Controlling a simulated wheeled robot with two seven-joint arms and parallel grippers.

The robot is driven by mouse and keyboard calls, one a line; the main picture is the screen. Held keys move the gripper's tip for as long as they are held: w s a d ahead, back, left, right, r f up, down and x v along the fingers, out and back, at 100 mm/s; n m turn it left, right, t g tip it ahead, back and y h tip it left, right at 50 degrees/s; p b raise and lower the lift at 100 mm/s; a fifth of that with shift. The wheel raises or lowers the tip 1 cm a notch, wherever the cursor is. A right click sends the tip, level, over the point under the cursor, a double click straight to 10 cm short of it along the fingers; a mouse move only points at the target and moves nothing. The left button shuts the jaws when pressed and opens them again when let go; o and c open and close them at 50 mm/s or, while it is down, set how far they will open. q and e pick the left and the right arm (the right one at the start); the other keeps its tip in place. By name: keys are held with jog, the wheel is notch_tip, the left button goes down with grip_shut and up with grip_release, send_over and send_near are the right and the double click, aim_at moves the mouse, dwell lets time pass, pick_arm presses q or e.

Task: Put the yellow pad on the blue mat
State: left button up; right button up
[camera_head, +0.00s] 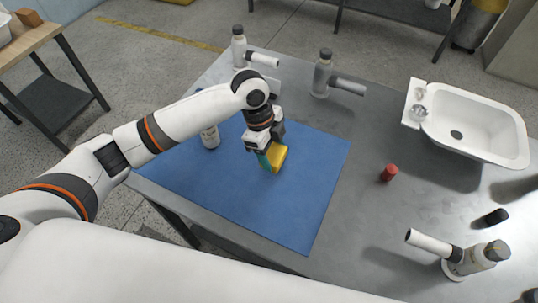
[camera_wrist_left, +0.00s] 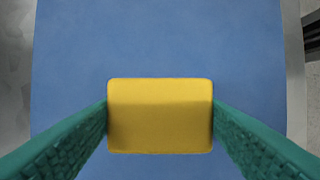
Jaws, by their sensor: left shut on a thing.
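The yellow pad (camera_head: 278,157) is between the green fingers of my left gripper (camera_head: 268,160), over the middle of the blue mat (camera_head: 297,205). In the left wrist view the pad (camera_wrist_left: 160,116) is gripped at its left and right sides by both fingers, with the mat (camera_wrist_left: 160,40) behind it. I cannot tell whether the pad touches the mat or is just above it. The mat lies flat on the grey table. My right gripper is not in view.
A white bottle (camera_head: 210,136) stands on the mat left of my gripper. Other bottles with side tubes (camera_head: 240,50) (camera_head: 322,75) stand behind, and one (camera_head: 480,260) at the front right. A red cap (camera_head: 388,173), a black cap (camera_head: 496,217) and a white basin (camera_head: 470,120) are on the right.

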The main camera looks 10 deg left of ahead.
aim_at(273, 159)
pick_arm(q)
jog(key=shift+w+f, duration=0.1)
jog(key=shift+f, duration=0.3)
notch_tip(273, 159, down, 3)
jog(key=shift+f, duration=0.2)
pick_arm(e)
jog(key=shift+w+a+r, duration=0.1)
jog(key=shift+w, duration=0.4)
pick_arm(q)
jog(key=shift+w+f, duration=0.1)
jog(key=o, duration=1)
jog(key=v, duration=1.2)
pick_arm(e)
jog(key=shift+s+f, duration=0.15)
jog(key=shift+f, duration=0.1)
